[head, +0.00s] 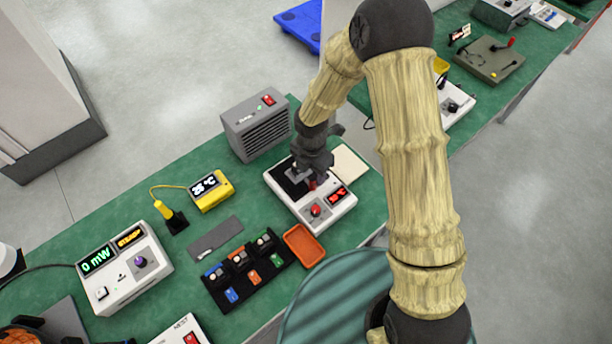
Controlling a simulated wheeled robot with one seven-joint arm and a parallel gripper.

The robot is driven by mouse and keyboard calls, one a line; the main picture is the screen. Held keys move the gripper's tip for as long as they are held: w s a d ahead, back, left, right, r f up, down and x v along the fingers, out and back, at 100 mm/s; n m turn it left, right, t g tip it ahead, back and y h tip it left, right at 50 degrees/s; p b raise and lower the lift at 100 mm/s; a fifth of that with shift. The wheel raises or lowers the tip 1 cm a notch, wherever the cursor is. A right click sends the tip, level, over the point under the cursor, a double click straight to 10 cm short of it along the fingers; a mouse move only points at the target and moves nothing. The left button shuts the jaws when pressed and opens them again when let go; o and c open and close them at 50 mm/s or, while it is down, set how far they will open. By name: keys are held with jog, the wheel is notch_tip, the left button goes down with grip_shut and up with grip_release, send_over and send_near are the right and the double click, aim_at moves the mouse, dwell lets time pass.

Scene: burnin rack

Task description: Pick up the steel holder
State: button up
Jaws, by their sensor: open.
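My gripper (310,176) is open and points down over the black top of a white hotplate-like unit (322,214). A small grey metallic piece (294,174) shows at the fingertips; it may be the steel holder, but the gripper hides much of it. I cannot tell whether the fingers touch it. A black rack (243,282) to the lower left carries several small silver-and-dark pieces above blue, orange and green tabs.
A grey vented box (256,128) stands close behind the unit. An orange tray (304,246) and a flat grey plate (215,238) lie nearby. A yellow meter (211,191) and a white power meter (125,268) stand left on the green bench (180,275).

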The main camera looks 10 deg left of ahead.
aim_at(313, 177)
jog(key=shift+f, duration=0.3)
jog(key=shift+w+f+p, duration=0.15)
jog(key=shift+f+p, duration=0.25)
jog(key=shift+f, duration=0.85)
jog(key=shift+w+f+p, duration=0.1)
jog(key=shift+f+p, duration=0.3)
jog(key=shift+f, duration=0.8)
jog(key=shift+d, duration=0.1)
grip_shut()
jog(key=shift+r, duration=0.1)
notch_tip(313, 177, up, 10)
jog(key=shift+f+b, duration=0.1)
jog(key=shift+b, duration=0.65)
